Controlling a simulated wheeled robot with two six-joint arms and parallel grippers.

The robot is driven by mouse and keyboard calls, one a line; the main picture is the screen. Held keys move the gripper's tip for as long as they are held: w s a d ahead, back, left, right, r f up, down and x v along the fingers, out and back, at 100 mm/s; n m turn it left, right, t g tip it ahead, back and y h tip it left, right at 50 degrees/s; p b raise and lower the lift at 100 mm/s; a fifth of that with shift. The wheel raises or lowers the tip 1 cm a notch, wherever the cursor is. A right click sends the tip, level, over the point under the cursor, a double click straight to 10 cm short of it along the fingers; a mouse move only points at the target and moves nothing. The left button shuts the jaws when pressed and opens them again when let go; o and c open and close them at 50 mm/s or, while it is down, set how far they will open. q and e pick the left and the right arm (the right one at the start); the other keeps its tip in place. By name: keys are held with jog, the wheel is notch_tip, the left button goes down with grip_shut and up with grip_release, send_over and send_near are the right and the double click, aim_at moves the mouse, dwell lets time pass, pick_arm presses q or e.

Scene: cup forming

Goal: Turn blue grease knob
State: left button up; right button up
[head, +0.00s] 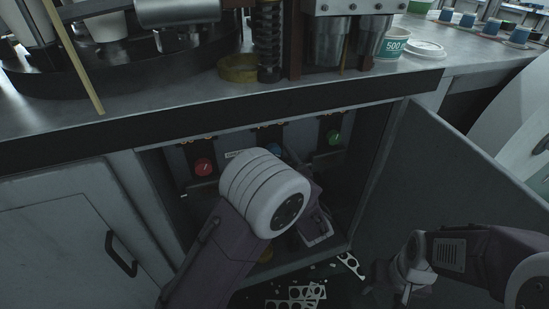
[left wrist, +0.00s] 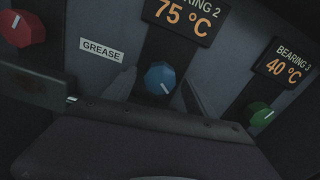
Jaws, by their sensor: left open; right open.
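The blue grease knob (left wrist: 160,78) sits on the cabinet's back panel in the left wrist view, below a display reading 75 °C, with a white mark at its lower right. In the head view only a small part of the blue knob (head: 274,150) shows above my left arm. My left gripper (left wrist: 155,88) is open, with one fingertip on each side of the blue knob; contact cannot be told. In the head view my left arm hides most of that gripper. My right gripper (head: 405,290) is open and empty outside the cabinet, at the lower right.
A red knob (head: 203,167) and a green knob (head: 333,137) flank the blue one. A GREASE label (left wrist: 102,50) is left of it. The cabinet's open door (head: 450,190) stands at the right. Punched scrap (head: 300,295) lies on the floor below.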

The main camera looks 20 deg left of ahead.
pick_arm(q)
jog(key=shift+x, duration=0.8)
jog(key=c, duration=1.4)
jog(key=m+p, duration=0.2)
jog(key=p, duration=0.2)
jog(key=m+p, duration=0.3)
jog(key=shift+r+p, duration=0.25)
jog(key=shift+p, duration=0.15)
jog(key=shift+f+m+p, duration=0.25)
jog(key=shift+m+p, duration=1.3)
jog(key=shift+m, duration=0.05)
jog(key=shift+s, duration=0.1)
jog(key=o, duration=1.4)
